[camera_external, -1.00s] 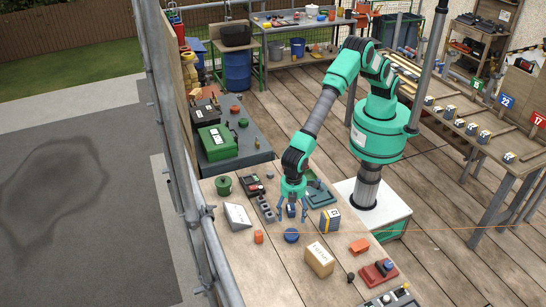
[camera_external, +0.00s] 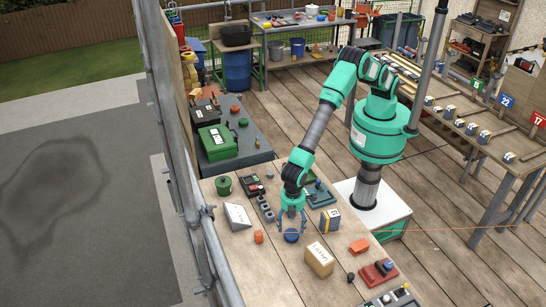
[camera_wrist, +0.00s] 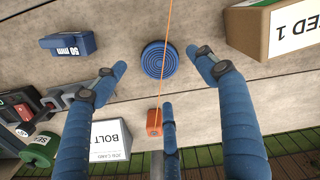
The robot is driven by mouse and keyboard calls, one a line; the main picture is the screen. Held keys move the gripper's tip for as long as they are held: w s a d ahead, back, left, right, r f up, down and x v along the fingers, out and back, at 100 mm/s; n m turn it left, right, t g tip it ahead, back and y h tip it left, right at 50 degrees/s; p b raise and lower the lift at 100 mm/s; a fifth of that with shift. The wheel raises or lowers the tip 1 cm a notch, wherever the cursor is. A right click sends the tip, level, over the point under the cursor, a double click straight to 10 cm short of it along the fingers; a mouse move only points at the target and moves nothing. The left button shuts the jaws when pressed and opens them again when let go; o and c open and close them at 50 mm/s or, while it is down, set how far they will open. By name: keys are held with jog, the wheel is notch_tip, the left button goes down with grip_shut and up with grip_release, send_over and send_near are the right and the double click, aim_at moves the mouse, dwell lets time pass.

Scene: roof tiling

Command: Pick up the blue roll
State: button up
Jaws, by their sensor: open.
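The blue roll (camera_external: 291,236) is a flat round coil lying on the wooden table. In the wrist view the blue roll (camera_wrist: 160,59) shows its ringed top, at the upper middle. My gripper (camera_external: 291,228) points down over the roll in the external view, its fingers spread. In the wrist view my gripper (camera_wrist: 160,80) has blue fingers spread open with nothing between them. Two fingertips are either side of the roll and the third is below it. A thin orange line crosses in front of the roll.
A cardboard box (camera_external: 319,259) stands right of the roll. A blue box marked 50 mm (camera_wrist: 69,45) is at the left. Bare tabletop surrounds the roll.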

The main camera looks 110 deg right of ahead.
aim_at(292, 233)
jog(key=shift+f, duration=0.8)
jog(key=shift+s+f, duration=0.15)
jog(key=shift+f, duration=2.45)
jog(key=shift+c, duration=0.5)
jog(key=c, duration=1.2)
